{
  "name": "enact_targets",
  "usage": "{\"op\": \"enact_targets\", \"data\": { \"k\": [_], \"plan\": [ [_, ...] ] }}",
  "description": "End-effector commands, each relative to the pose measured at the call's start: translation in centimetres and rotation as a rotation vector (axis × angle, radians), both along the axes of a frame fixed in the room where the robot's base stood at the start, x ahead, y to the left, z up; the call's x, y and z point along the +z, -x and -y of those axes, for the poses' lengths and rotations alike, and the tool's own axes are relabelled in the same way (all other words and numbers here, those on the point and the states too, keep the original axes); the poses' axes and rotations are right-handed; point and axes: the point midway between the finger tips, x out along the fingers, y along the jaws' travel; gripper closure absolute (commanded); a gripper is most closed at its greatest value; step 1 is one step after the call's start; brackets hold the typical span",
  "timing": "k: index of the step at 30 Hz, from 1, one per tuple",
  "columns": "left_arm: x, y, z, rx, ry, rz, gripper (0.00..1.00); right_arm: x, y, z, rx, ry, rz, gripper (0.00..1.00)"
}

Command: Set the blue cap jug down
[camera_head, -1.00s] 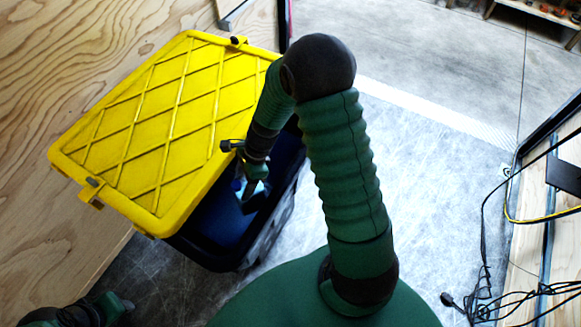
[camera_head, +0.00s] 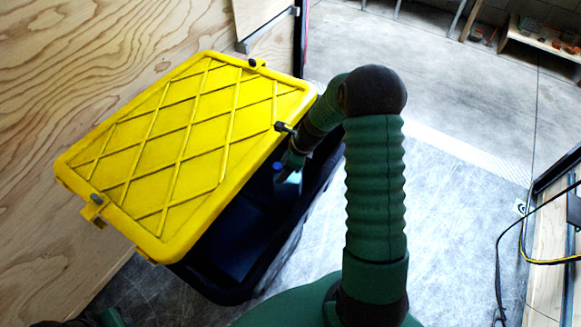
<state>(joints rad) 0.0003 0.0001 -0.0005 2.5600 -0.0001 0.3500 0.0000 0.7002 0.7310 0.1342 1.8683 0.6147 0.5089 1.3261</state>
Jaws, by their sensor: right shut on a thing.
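The blue cap jug (camera_head: 289,180) shows in the head view as a small pale patch with a blue cap, inside the open part of the dark tote (camera_head: 236,292). My right gripper (camera_head: 287,160) reaches down over the tote's right side and is shut on the jug. The jug's lower part is dark and partly hidden, so I cannot tell whether it touches the tote's floor. The yellow lid (camera_head: 185,150) covers most of the tote and leaves a gap along its right side. My left gripper is not in view; only a bit of my left arm shows at the bottom left edge.
A plywood wall (camera_head: 60,60) stands at the left, close to the lid. Black and yellow cables (camera_head: 525,228) hang at the right. The concrete floor (camera_head: 385,45) beyond the tote is clear. A low wooden shelf (camera_head: 545,40) stands at the far right.

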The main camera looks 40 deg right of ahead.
Motion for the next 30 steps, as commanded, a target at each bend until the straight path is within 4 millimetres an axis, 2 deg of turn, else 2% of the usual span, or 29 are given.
{"op": "enact_targets", "data": {
  "k": [1, 3, 9, 14, 24, 25, 29, 30],
  "plan": [
    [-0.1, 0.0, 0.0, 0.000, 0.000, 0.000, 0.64, 0.0, -0.3, 1.2, -0.003, 0.002, 0.001, 1.00],
    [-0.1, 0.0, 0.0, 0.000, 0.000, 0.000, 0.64, 0.0, -0.6, 2.3, -0.001, 0.000, 0.003, 1.00],
    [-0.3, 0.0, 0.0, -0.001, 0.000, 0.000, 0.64, -0.5, -1.0, 4.0, 0.000, -0.002, -0.001, 1.00],
    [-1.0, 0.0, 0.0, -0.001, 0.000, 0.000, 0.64, -3.3, -1.0, 3.7, -0.001, 0.000, -0.002, 1.00],
    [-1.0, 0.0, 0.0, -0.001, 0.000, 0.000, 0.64, -3.7, -1.0, 3.9, 0.000, -0.001, 0.000, 1.00],
    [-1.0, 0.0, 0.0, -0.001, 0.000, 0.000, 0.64, -3.8, -1.0, 3.9, 0.001, -0.001, -0.001, 0.40],
    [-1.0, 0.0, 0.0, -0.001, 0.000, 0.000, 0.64, -3.7, -1.0, 3.8, 0.001, -0.001, -0.001, 0.23],
    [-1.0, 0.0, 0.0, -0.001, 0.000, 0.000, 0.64, -3.7, -1.0, 3.8, 0.001, -0.001, -0.001, 0.22]
  ]
}}
